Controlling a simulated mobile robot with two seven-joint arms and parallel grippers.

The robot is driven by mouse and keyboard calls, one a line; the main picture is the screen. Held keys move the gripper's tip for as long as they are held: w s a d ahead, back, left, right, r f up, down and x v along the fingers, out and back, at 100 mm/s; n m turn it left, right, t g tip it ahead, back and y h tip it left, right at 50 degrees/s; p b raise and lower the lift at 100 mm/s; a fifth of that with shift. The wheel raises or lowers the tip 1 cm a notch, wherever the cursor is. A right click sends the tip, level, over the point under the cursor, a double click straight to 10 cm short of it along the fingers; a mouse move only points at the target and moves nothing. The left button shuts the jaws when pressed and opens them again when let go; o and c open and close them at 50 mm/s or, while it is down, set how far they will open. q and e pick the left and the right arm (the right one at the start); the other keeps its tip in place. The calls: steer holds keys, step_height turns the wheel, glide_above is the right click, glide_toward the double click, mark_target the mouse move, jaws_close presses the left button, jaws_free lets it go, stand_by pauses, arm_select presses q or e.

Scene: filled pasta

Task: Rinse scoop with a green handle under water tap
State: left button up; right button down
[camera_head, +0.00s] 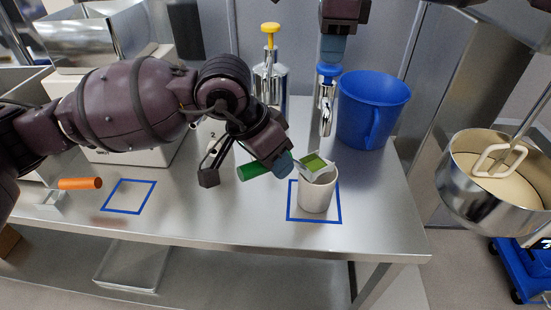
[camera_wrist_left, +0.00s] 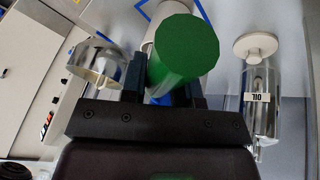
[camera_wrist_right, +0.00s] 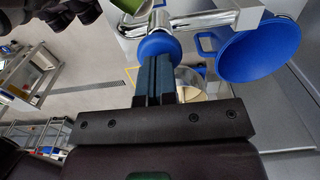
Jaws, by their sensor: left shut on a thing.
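The scoop's green handle (camera_head: 254,171) is held in my left gripper (camera_head: 283,163); the handle's end also fills the middle of the left wrist view (camera_wrist_left: 185,48). The scoop's pale metal head (camera_head: 313,165), with a light green patch in it, is above the mouth of a white cup (camera_head: 317,193); whether they touch is unclear. The metal water tap (camera_head: 326,108) with a blue knob (camera_head: 328,70) stands behind the cup. My right gripper (camera_wrist_right: 155,80) has its fingers together at the blue knob (camera_wrist_right: 158,46), seemingly touching it. I see no water stream.
A blue jug (camera_head: 372,108) stands right of the tap. A pump bottle with yellow top (camera_head: 270,75) stands left of it. An orange-handled scoop (camera_head: 80,184) lies at the left. A mixer bowl (camera_head: 492,180) is at the right. The front counter between the blue squares is clear.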

steer(key=shift+f, duration=1)
stand_by(1.5)
steer(key=shift+r, duration=0.1)
stand_by(0.6)
steer(key=shift+r, duration=3.5)
